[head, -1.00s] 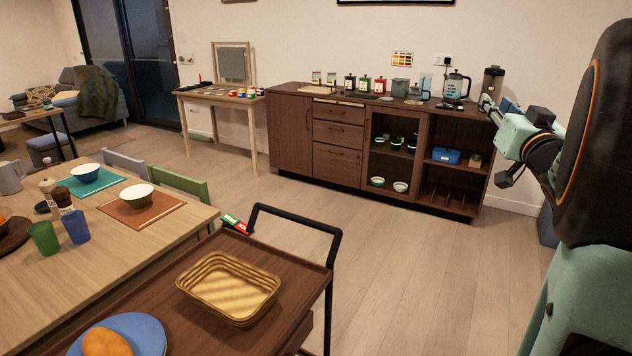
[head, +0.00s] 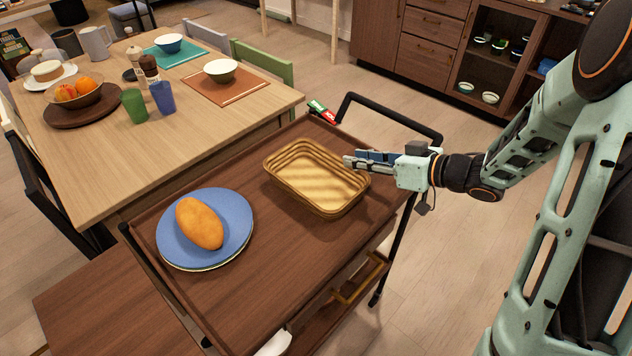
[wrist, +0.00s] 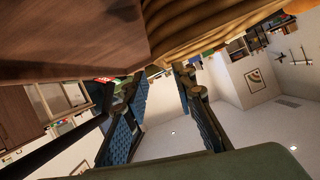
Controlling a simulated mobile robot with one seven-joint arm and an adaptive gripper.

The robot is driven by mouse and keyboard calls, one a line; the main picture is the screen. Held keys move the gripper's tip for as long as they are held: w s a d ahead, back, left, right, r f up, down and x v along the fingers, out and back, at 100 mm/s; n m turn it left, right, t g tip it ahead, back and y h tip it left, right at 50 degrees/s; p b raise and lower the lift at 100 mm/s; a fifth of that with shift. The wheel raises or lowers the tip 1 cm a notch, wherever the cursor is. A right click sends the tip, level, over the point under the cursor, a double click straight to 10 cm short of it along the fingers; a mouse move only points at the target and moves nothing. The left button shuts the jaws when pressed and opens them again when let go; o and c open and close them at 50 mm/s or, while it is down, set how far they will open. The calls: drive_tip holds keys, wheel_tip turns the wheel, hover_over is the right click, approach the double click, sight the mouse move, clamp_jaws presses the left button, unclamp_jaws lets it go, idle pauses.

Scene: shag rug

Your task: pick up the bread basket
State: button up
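The bread basket (head: 318,203), a tan woven rectangular basket with rounded corners, sits upright on the dark wooden cart top (head: 270,270). It looks empty. My gripper (head: 348,161) reaches in from the right, its fingertips at the basket's upper right rim in the head view. I cannot tell whether they touch it. In the wrist view, the two blue-padded fingers of my gripper (wrist: 160,76) stand apart with nothing between them. The woven side of the basket (wrist: 215,28) fills the top of that view, just beyond the fingertips.
A blue plate (head: 232,222) with a bread loaf (head: 199,224) lies left of the basket. The cart's black handle (head: 385,118) rises behind my gripper. A red and green item (head: 321,111) lies at the cart's far corner. The dining table (head: 75,165) stands close left.

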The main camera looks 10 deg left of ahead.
sight(337, 155)
drive_tip(key=x, duration=0.2)
drive_tip(key=b+x, duration=0.1)
drive_tip(key=x, duration=0.3)
drive_tip(key=shift+s+a+f, duration=0.15)
drive_tip(key=shift+a+f, duration=0.05)
drive_tip(key=shift+a, duration=0.15)
clamp_jaws()
